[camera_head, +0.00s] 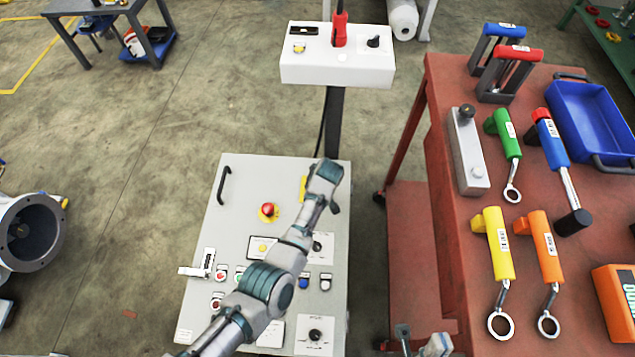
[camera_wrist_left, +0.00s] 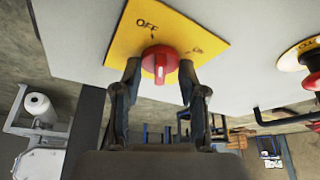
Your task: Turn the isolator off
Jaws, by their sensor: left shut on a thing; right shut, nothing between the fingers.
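The isolator is a red rotary knob (camera_wrist_left: 160,62) on a yellow plate (camera_wrist_left: 190,32) marked OFF at the upper left and ON at the right. The knob's white mark runs roughly up and down in the left wrist view. My left gripper (camera_wrist_left: 159,78) has one finger on each side of the knob and is shut on it. In the head view my left gripper (camera_head: 322,188) covers the knob, and only an edge of the yellow plate (camera_head: 303,188) shows on the grey panel (camera_head: 235,225). My right gripper (camera_head: 422,342) is low at the bottom edge, shut and empty, partly cut off.
A red emergency button (camera_head: 268,210) sits left of the isolator, with several small buttons below. A white control box (camera_head: 335,70) on a post stands behind. A red table (camera_head: 455,250) with several coloured tools is at the right.

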